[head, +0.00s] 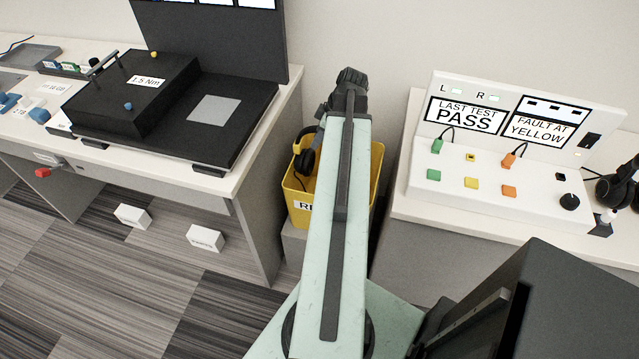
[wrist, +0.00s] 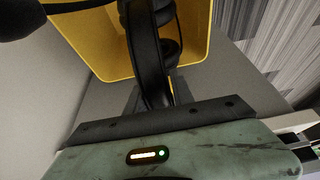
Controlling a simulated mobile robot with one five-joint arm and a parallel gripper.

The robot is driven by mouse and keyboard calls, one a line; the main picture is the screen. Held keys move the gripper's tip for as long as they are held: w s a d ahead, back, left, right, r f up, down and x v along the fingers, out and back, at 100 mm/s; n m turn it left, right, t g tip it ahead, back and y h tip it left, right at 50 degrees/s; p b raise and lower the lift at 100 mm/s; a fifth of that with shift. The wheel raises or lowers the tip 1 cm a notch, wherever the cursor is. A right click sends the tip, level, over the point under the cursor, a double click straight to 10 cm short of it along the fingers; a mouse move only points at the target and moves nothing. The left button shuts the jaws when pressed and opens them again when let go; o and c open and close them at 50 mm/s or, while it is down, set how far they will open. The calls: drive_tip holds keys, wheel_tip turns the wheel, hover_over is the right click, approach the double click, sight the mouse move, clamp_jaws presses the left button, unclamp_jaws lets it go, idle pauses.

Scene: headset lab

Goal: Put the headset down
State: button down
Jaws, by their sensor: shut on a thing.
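A black headset (head: 305,162) with a yellowish trim shows at the left side of the yellow bin's mouth in the head view. In the wrist view the headset (wrist: 148,60) hangs from my gripper (wrist: 156,100), which is shut on its dark band. Its ear cups lie within the outline of the yellow bin (wrist: 85,45). The yellow bin (head: 298,204) stands between the two benches, with a label partly hidden by my arm. My arm hides the gripper's fingertips in the head view. I cannot tell whether the headset touches the bin's floor.
The left bench (head: 262,118) carries a black torque device (head: 140,90). The right bench (head: 400,205) carries a white test panel (head: 485,185) reading "LAST TEST PASS" and "FAULT AT YELLOW". Another headset (head: 612,190) lies at the far right. Two white boxes (head: 205,238) (head: 132,215) lie on the floor.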

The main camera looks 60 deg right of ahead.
wheel_tip(320, 180, down, 18)
drive_tip(key=b, duration=1.6)
drive_tip(key=shift+r, duration=0.2)
drive_tip(key=c, duration=1.1)
unclamp_jaws()
drive_tip(key=shift+r, duration=0.1)
drive_tip(key=p+v, duration=1.2)
drive_tip(key=v, duration=0.1)
drive_tip(key=shift+w+a+r, duration=0.1)
drive_tip(key=shift+w+r, duration=0.05)
drive_tip(key=shift+w, duration=0.05)
drive_tip(key=shift+s+r+p, duration=0.1)
drive_tip(key=shift+p, duration=0.2)
